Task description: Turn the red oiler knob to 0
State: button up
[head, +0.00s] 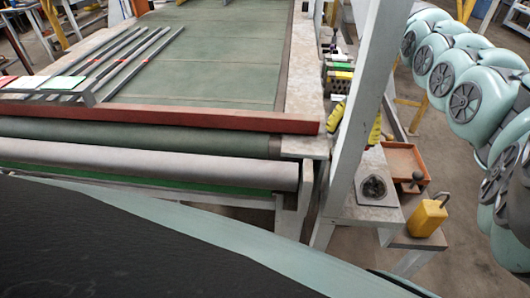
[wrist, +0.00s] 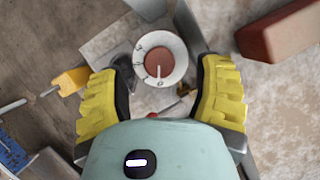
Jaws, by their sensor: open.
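In the wrist view the oiler knob (wrist: 158,63) has a red-brown centre inside a pale round dial (wrist: 177,52) with dark marks. A white pointer line on the knob runs down the picture toward a mark at the lower rim, too small to read surely. My gripper (wrist: 161,72) is open, with one yellow finger on each side of the dial and visible gaps to the knob. In the wrist view the knob lies between the fingertips; its depth below them is hard to judge. I cannot surely pick out the knob in the head view.
A red bar (head: 160,117) crosses the conveyor's end; a red-brown block (wrist: 282,32) shows at the wrist view's upper right. A grey post (head: 362,100) stands mid-right in the head view. A yellow can (head: 427,217) and an orange tray (head: 402,160) are at lower right.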

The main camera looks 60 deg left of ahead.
jog(key=shift+v, duration=2.35)
jog(key=shift+w+d, duration=0.1)
jog(key=shift+d, duration=0.05)
